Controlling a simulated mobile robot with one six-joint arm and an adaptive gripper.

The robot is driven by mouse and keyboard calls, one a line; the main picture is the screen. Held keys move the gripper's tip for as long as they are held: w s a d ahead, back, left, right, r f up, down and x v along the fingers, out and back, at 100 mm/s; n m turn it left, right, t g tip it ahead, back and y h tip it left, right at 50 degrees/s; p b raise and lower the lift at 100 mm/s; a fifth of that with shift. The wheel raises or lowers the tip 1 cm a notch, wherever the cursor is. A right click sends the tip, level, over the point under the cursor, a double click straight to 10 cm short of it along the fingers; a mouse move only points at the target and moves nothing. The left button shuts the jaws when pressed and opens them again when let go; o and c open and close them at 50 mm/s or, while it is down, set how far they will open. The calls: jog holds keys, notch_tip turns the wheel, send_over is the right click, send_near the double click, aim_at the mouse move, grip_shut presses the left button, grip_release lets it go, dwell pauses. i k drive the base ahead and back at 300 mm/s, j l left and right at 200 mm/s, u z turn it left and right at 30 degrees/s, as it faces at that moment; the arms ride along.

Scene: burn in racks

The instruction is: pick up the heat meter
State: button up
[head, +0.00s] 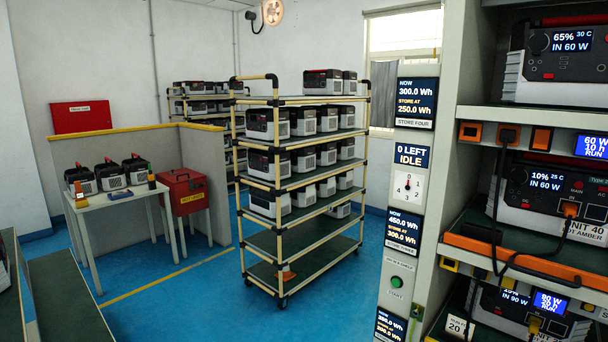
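A white table (105,212) stands at the left against a low partition. Several small things lie along its front edge. An upright orange and dark handheld device (81,194) is near the left corner. A flat blue-dark device (120,195) lies in the middle. An upright dark handheld device with a yellow-orange top (151,178) is at the right end. They are too small to tell which one is the heat meter. My gripper is not in view.
Several power units (111,175) stand at the back of the table. A red bin (183,191) stands right of it. A wheeled shelf cart (297,240) fills the middle, and a rack (575,118) with cables is close at the right. The blue floor (190,300) between is open.

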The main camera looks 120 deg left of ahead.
aim_at(79, 194)
jog(key=u, duration=5.1)
jog(key=i+z, duration=0.15)
jog(key=z, duration=0.25)
jog(key=i+l+z, duration=0.2)
jog(key=i, duration=0.55)
jog(key=i+j+z, duration=0.1)
jog(key=i+z, duration=0.15)
jog(key=i, duration=0.45)
jog(key=i+j+z, duration=0.2)
jog(key=i, duration=0.55)
jog(key=i+u, duration=0.25)
jog(key=i, duration=0.25)
jog(key=i+u, duration=0.2)
jog(key=i, duration=0.25)
jog(key=i+u, duration=0.25)
jog(key=i, duration=0.25)
jog(key=i+l+u, duration=0.25)
jog(key=i, duration=0.2)
jog(key=i+l+u, duration=0.2)
jog(key=i, duration=0.25)
jog(key=i+u, duration=0.2)
jog(key=i, duration=0.8)
jog(key=i+l+u, duration=0.2)
jog(key=i, duration=0.8)
